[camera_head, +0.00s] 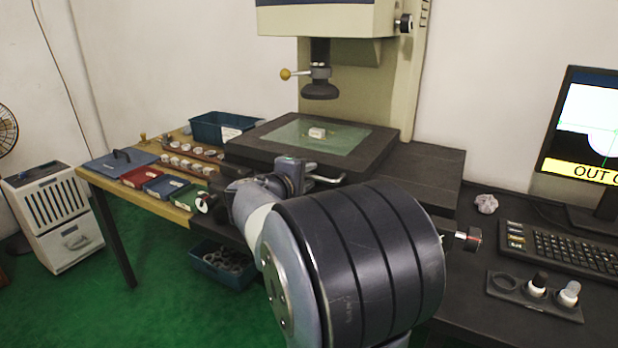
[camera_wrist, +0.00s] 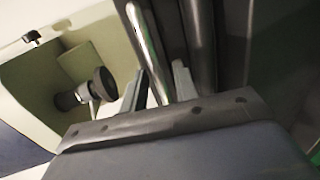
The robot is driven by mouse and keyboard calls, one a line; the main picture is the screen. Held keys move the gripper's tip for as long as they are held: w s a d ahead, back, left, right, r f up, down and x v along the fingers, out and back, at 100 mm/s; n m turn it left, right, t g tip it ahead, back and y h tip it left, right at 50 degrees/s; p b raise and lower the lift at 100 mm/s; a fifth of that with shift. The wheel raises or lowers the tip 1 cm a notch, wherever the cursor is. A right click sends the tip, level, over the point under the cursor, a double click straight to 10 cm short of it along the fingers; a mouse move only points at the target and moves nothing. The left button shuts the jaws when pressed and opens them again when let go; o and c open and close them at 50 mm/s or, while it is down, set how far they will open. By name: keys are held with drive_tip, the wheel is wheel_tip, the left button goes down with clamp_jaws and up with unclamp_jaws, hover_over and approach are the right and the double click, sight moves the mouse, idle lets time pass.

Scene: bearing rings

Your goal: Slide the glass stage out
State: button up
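The glass stage (camera_head: 352,141) is a greenish pane in a dark frame under the lens of the measuring machine. A small pale ring part (camera_head: 317,132) sits on the glass. A metal bar handle (camera_head: 328,179) sticks out at the front edge of the stage. My gripper (camera_head: 303,168) is at this handle, partly hidden by my own arm. In the wrist view, my gripper's fingers (camera_wrist: 160,84) are apart, with the bright handle bar (camera_wrist: 147,40) reaching between them. Contact with the bar cannot be made out.
The lens (camera_head: 320,88) hangs above the stage. At left, a bench holds a blue bin (camera_head: 220,128), coloured boxes (camera_head: 140,176) and several rings. At right are a monitor (camera_head: 590,125), a keyboard (camera_head: 565,245) and a holder (camera_head: 535,296). A bin (camera_head: 222,262) sits below.

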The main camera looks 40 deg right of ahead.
drive_tip(key=shift+w+d, duration=0.1)
drive_tip(key=shift+d, duration=0.25)
drive_tip(key=shift+c, duration=0.2)
clamp_jaws()
